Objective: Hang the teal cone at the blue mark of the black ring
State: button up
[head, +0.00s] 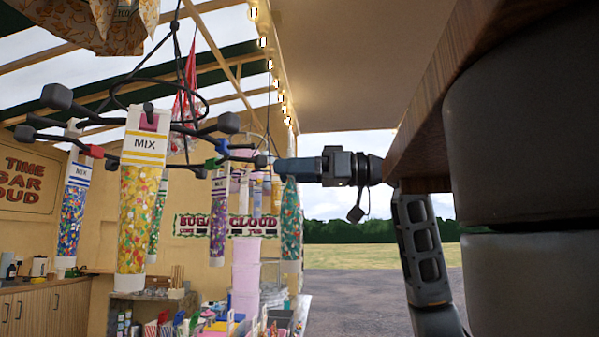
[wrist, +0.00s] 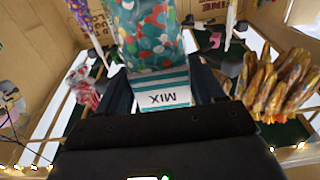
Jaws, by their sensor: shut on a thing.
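The black ring (head: 185,130) hangs by wires at the left of the head view, with dark knobbed arms around it. Its blue mark (head: 222,147) is on the right side, close to a green mark (head: 212,163); a red mark (head: 95,151) is at the left. My gripper (head: 283,168) is just right of the ring, shut on the teal cone. The teal cone (head: 290,225) hangs upright below it, apart from the ring as far as I can tell. The wrist view shows its teal-striped MIX label (wrist: 163,95) between the fingers.
A yellow-striped cone (head: 134,210), a blue one (head: 72,210) and a purple one (head: 218,205) hang from the ring. Several golden cones (wrist: 280,85) show at the right of the wrist view. A sweets counter lies below; open ground is behind my gripper.

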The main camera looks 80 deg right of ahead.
jog(key=shift+w+a+f, duration=0.1)
jog(key=shift+w, duration=1.1)
jog(key=shift+w+a, duration=0.1)
jog(key=shift+w, duration=1.55)
jog(key=shift+w+a, duration=0.1)
jog(key=shift+w, duration=0.5)
jog(key=shift+w, duration=0.9)
jog(key=shift+w+a, duration=0.1)
jog(key=shift+w, duration=0.05)
jog(key=shift+w+p, duration=0.35)
jog(key=shift+w, duration=0.5)
jog(key=shift+f, duration=0.35)
